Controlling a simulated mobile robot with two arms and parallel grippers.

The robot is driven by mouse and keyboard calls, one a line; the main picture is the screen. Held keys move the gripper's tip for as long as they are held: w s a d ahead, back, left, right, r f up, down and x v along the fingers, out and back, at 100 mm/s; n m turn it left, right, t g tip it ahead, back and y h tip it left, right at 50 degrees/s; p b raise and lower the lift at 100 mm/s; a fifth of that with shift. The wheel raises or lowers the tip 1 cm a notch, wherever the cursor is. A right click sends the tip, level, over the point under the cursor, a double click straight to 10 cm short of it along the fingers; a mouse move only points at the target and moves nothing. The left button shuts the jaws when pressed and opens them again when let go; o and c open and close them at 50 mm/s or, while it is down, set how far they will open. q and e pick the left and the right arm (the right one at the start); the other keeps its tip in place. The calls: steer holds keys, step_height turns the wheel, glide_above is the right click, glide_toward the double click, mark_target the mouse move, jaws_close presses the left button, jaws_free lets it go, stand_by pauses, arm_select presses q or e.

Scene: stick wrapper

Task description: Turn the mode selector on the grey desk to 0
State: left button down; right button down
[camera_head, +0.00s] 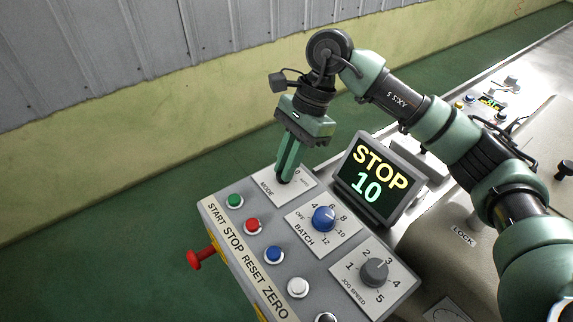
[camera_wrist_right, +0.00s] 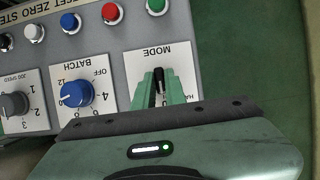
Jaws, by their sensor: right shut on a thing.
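The mode selector (camera_wrist_right: 159,79) is a small black knob on a white plate marked MODE, at the far left end of the grey desk (camera_head: 222,215) in the head view. My right gripper (camera_head: 285,178) points down over it and is shut on the knob. In the right wrist view the two green fingers (camera_wrist_right: 162,84) stand on either side of the black knob. A 0 shows beside the fingers in the head view; other marks on the plate are partly hidden by the gripper. The display (camera_head: 377,178) reads STOP and 10. My left gripper is not in view.
The blue BATCH knob (camera_head: 323,218) and the grey JOG SPEED knob (camera_head: 374,272) sit close by. Green, red, blue and white buttons line the front edge. A red emergency knob (camera_head: 195,260) sticks out at the front. Open green floor lies beyond the desk's left end.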

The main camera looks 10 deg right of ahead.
steer(key=c, duration=1.5)
jaws_free()
steer(key=shift+o, duration=0.2)
steer(key=b+v, duration=0.1)
steer(key=v, duration=0.7)
steer(key=shift+b, duration=0.35)
